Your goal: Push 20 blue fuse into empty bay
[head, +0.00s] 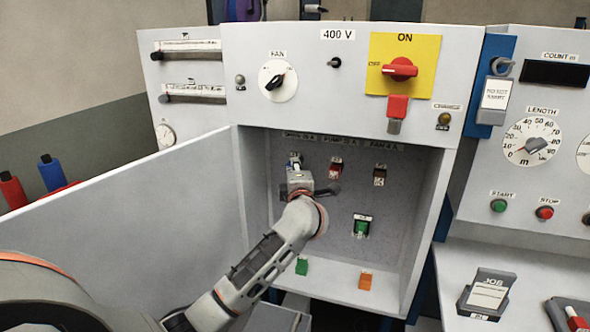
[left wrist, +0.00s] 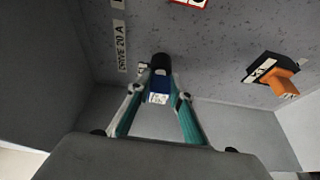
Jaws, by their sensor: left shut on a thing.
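My left gripper (head: 297,177) is inside the open cabinet, in front of the leftmost bay of the upper row. In the left wrist view my left gripper (left wrist: 157,97) has its two teal fingers closed on the blue fuse (left wrist: 159,89), which has a white label. The fuse points at the back panel, with a dark round part at its far end. The bay label DRIVE 20 A (left wrist: 120,46) is beside it. Only a little of the blue fuse (head: 296,158) shows in the head view. I cannot tell how deep it sits. My right gripper is not in view.
A red fuse (head: 335,168) and a brown fuse (head: 379,176) sit in the bays to the right. A green plug-in (head: 361,228) is below them. An orange K1 part (left wrist: 286,88) is near the gripper. Green (head: 302,266) and orange (head: 365,280) pieces are on the cabinet floor.

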